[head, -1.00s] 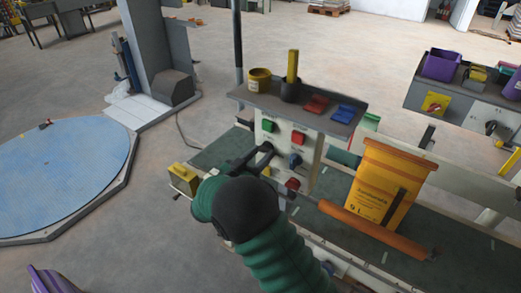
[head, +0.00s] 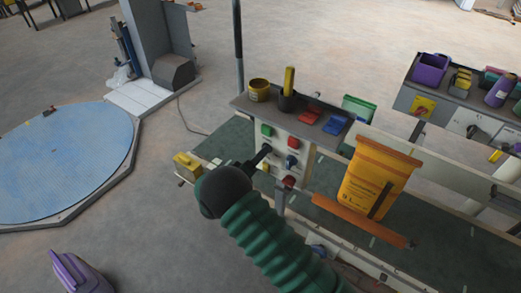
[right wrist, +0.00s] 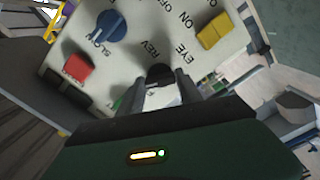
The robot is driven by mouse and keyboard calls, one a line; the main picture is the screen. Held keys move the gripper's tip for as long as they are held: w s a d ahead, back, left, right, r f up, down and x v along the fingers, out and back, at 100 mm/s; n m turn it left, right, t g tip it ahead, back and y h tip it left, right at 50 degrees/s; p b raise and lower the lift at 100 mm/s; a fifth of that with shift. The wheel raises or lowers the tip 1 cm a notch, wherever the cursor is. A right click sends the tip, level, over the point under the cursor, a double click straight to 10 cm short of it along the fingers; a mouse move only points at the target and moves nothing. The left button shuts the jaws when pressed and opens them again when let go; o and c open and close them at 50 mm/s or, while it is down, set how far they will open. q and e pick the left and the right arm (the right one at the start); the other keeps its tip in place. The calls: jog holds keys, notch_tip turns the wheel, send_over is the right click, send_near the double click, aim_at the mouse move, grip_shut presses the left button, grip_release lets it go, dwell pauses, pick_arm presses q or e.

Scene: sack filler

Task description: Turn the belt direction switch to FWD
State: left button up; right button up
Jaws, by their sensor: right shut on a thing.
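The control panel (head: 278,150) stands beside the belt, with green, red, yellow and blue controls. The belt direction switch is a black knob (right wrist: 160,73) near the REV label in the right wrist view, where the panel appears upside down. My right gripper (right wrist: 160,90) is shut on this knob, one finger on each side. In the head view, my right gripper (head: 262,155) reaches the panel's left part and covers some of it. The FWD label is hidden, and I cannot tell the switch's exact setting. My left gripper is out of view.
A blue knob (right wrist: 104,26) marked SLOW, a red button (right wrist: 78,68) and a yellow switch (right wrist: 214,31) sit close around. A shelf (head: 300,119) with cups and trays tops the panel. An orange sack (head: 378,180) stands to the right.

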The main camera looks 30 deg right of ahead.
jog(key=shift+a+n+p, duration=0.15)
jog(key=shift+n+p, duration=1.15)
jog(key=shift+n, duration=1.6)
jog(key=shift+f, duration=0.1)
jog(key=o, duration=1.4)
jog(key=shift+w, duration=0.2)
